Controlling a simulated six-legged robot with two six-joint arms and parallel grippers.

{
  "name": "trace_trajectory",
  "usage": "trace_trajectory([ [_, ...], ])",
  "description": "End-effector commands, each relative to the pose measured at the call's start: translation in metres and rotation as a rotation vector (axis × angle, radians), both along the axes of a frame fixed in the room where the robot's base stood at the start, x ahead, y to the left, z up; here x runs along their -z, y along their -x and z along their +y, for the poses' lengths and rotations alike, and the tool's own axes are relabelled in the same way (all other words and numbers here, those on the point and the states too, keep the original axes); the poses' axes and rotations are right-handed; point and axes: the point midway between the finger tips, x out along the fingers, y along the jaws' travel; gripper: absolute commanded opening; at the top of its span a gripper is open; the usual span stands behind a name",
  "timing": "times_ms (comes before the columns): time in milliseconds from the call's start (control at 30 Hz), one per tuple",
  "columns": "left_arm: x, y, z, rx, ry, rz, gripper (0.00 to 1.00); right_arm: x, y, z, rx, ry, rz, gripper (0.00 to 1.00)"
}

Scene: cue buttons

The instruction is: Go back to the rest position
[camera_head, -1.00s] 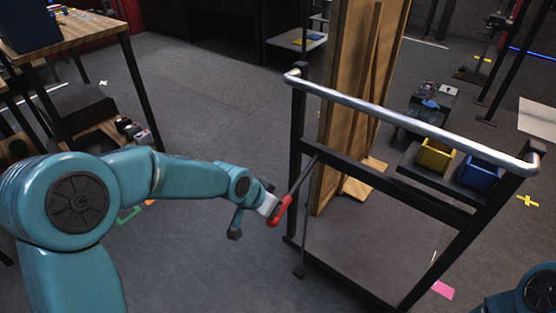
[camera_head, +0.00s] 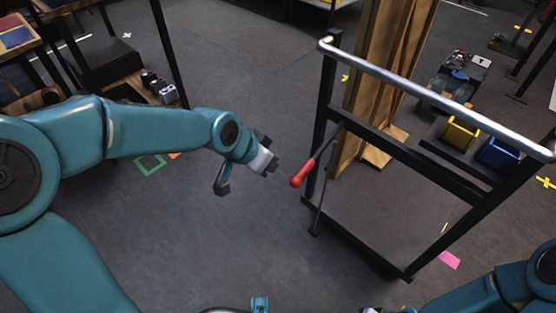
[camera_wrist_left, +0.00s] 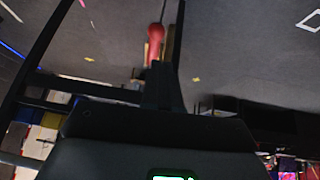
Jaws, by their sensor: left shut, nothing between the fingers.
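My left gripper (camera_head: 268,168) is shut and empty, out in front over the floor at the end of my teal left arm. A black lever with a red handle (camera_head: 302,174) hangs on the dark frame of a cart, just right of the gripper with a small gap between them. The red handle (camera_wrist_left: 155,42) also shows in the left wrist view, beyond the dark gripper (camera_wrist_left: 163,92). Part of my right arm (camera_head: 535,275) shows at the lower right. Its gripper cannot be made out.
The cart has a silver top rail (camera_head: 430,95), and a yellow bin (camera_head: 460,135) and a blue bin (camera_head: 497,153) show behind it. A wooden upright (camera_head: 385,85) stands behind the frame. A wooden table (camera_head: 60,5) is at the upper left. Grey floor (camera_head: 245,85) between is clear.

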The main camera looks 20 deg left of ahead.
Motion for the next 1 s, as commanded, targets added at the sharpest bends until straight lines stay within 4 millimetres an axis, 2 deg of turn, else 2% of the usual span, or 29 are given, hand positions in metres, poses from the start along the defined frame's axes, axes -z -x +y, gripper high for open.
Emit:
trace_trajectory([
  [167, -0.005, 0.007, 0.003, 0.000, 0.001, 0.001, 0.00, -0.001, 0.000, 0.000, 0.000, 0.000, 0.000, 0.43],
  [600, -0.005, 0.008, 0.004, 0.000, 0.000, 0.000, 0.00, -0.001, 0.000, 0.000, 0.000, 0.000, 0.000, 0.43],
  [700, 0.002, 0.008, 0.002, -0.003, 0.006, 0.011, 0.00, -0.001, 0.000, 0.000, 0.000, 0.000, 0.000, 0.43],
  [767, 0.019, 0.010, -0.003, -0.013, 0.019, 0.040, 0.00, -0.001, 0.000, 0.000, 0.000, 0.000, 0.000, 0.43],
  [833, 0.054, 0.016, -0.012, -0.041, 0.051, 0.097, 0.00, -0.001, 0.000, 0.000, 0.000, 0.000, 0.000, 0.43],
  [933, 0.122, 0.037, -0.031, -0.109, 0.109, 0.212, 0.00, -0.001, 0.000, 0.000, 0.000, 0.000, 0.000, 0.43],
  [1000, 0.165, 0.058, -0.043, -0.167, 0.146, 0.287, 0.00, -0.001, 0.000, 0.000, 0.000, 0.000, 0.000, 0.43],
])
